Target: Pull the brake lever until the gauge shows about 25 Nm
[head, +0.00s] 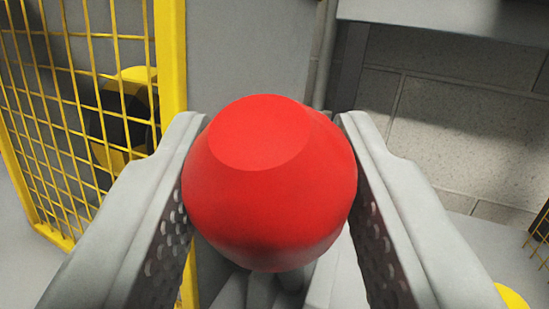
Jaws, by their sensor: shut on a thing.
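A red rounded knob (268,205) with a flat top fills the middle of the head view. It looks like the handle end of the brake lever; a grey part below it is mostly hidden. My gripper (268,125) is shut on the knob, with one grey finger against its left side and one against its right. The gauge does not show in this view, so its reading cannot be told.
A yellow mesh guard (75,100) stands at the left, with a dark and yellow round part (125,115) behind it. A grey panel (250,50) is behind the knob. A block wall (440,120) is at the right, below a grey ledge (440,18). A yellow rounded thing (512,297) shows at the lower right.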

